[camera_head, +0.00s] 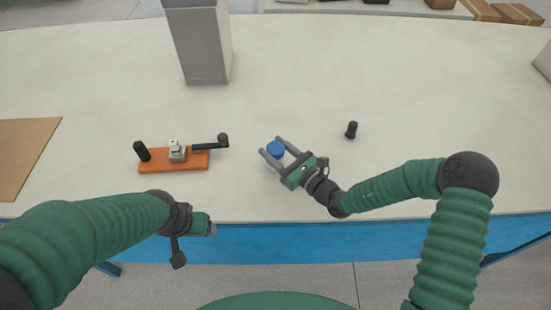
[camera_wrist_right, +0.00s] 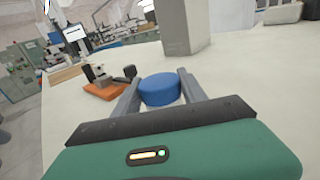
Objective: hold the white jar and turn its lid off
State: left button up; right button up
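A round blue lid (camera_head: 276,149) shows on the pale table in front of me. It also shows in the right wrist view (camera_wrist_right: 160,89). No white jar wall is clearly visible under it. My right gripper (camera_head: 272,146) has its two grey fingers spread, one on each side of the lid. The lid sits between the fingertips, and firm contact does not show. My left gripper (camera_head: 205,228) is at the front edge of the table, left of the lid and well apart from it. Its finger opening is not clear.
An orange board (camera_head: 158,163) with a metal fixture (camera_head: 177,151), a black knob and a black handle lies left of the lid. A small black piece (camera_head: 351,130) stands to the right. A tall grey block (camera_head: 201,45) stands behind. A brown sheet (camera_head: 22,150) lies far left. The right side is mostly clear.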

jog(key=c, duration=0.7)
jog(key=shift+r, duration=0.6)
notch_tip(320, 180, up, 2)
jog(key=shift+r+p, duration=0.15)
jog(key=shift+p, duration=0.35)
jog(key=s+a+r+p+v, duration=0.1)
jog(key=v, duration=1.5)
jog(key=shift+s+a+r, duration=0.2)
jog(key=shift+a+r, duration=0.05)
